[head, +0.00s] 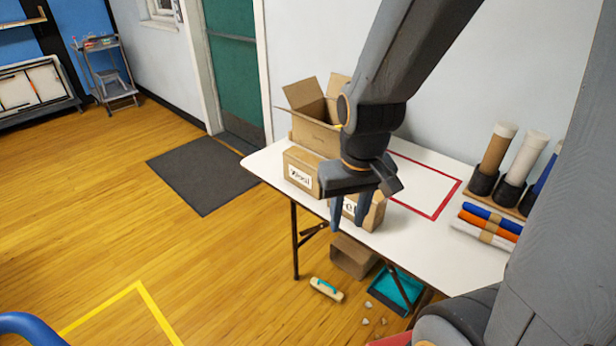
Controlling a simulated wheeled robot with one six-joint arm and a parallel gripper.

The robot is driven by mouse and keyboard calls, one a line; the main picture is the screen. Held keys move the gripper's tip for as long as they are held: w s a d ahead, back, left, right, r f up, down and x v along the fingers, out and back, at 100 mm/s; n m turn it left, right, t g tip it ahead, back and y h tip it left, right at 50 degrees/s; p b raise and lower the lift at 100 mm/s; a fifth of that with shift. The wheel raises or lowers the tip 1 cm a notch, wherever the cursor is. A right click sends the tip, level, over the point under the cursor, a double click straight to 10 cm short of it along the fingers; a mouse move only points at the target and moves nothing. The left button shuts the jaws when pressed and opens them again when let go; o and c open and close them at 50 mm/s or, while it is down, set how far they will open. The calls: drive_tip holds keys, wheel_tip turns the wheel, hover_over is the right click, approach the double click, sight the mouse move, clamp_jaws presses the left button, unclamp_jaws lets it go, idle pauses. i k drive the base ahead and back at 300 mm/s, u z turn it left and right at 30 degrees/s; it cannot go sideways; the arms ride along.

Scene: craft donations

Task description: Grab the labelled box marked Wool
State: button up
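A brown cardboard box (302,171) with a white label stands at the left front of the white table; its label appears to read "Wool". A second brown box (375,214) stands to its right near the front edge, with a white label mostly hidden; only letters like "el" show. My gripper (349,218) points down in front of this second box, in line with its label. Its two dark fingers are apart. I cannot tell whether they touch the box. My arm and gripper hide part of the second box.
A larger open carton (314,122) stands behind the labelled box. A red rectangle outline (441,208) marks clear tabletop at right. Rolls (488,222) lie at the right end. Under the table are a box (353,257), a brush (326,290) and a teal dustpan (396,289).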

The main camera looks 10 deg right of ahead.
sight(299, 164)
drive_tip(key=k, duration=1.1)
drive_tip(key=z, duration=0.25)
drive_tip(key=i, duration=1)
drive_tip(key=u, duration=0.45)
drive_tip(key=i, duration=0.9)
drive_tip(key=u, duration=0.2)
